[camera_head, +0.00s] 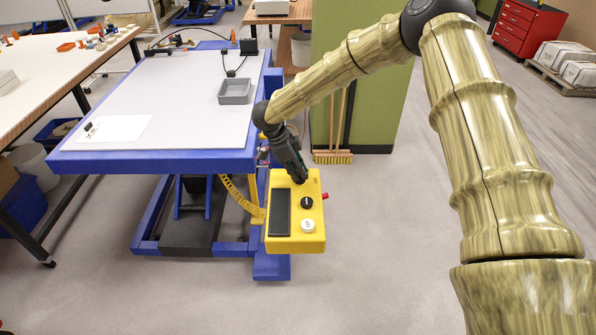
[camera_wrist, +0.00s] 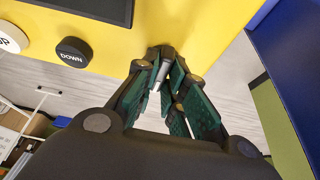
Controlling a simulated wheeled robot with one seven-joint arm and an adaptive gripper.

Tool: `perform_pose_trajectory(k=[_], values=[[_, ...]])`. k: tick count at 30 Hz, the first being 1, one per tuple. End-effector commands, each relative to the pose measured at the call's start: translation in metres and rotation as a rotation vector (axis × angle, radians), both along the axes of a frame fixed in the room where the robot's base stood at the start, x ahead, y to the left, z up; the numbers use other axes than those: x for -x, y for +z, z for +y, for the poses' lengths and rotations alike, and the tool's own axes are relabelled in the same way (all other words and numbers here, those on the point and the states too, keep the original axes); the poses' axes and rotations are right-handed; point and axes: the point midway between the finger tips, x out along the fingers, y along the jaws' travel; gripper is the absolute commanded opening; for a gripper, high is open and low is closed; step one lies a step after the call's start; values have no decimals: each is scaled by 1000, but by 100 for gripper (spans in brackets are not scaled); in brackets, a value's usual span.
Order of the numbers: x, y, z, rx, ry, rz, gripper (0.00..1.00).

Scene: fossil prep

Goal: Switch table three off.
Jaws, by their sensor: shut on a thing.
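The blue lift table (camera_head: 190,160) with a pale top stands at left centre. A yellow control box (camera_head: 284,240) is mounted at its near right corner; it also shows in the wrist view (camera_wrist: 215,30). The box carries a dark panel (camera_head: 279,213), a black DOWN button (camera_wrist: 73,52), a white UP button (camera_wrist: 12,38) and a red part (camera_head: 325,196) on its right side. My gripper (camera_head: 300,178) is at the far end of the box's face. In the wrist view its fingers (camera_wrist: 167,62) are closed around a small grey lever-like part, mostly hidden. No table number is legible.
A green partition (camera_head: 385,100) and a broom (camera_head: 333,157) stand behind my arm. A yellow coiled cable (camera_head: 238,198) hangs beside the box. Floor at front right is clear.

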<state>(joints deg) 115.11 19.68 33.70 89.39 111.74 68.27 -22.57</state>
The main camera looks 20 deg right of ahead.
Motion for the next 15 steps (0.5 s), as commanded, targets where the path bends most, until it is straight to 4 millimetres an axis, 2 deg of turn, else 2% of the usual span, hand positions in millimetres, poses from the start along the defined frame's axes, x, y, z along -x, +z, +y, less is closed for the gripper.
perform_pose_trajectory(k=[3, 4, 6, 7, 15], values=[[3, -4, -1, 0, -1, 6, 0], [3, -4, -1, 0, -1, 6, 18], [3, -4, -1, 0, -1, 6, 31], [3, -4, -1, 0, -1, 6, 34], [1, -2, 0, 0, 0, 3, 34]])
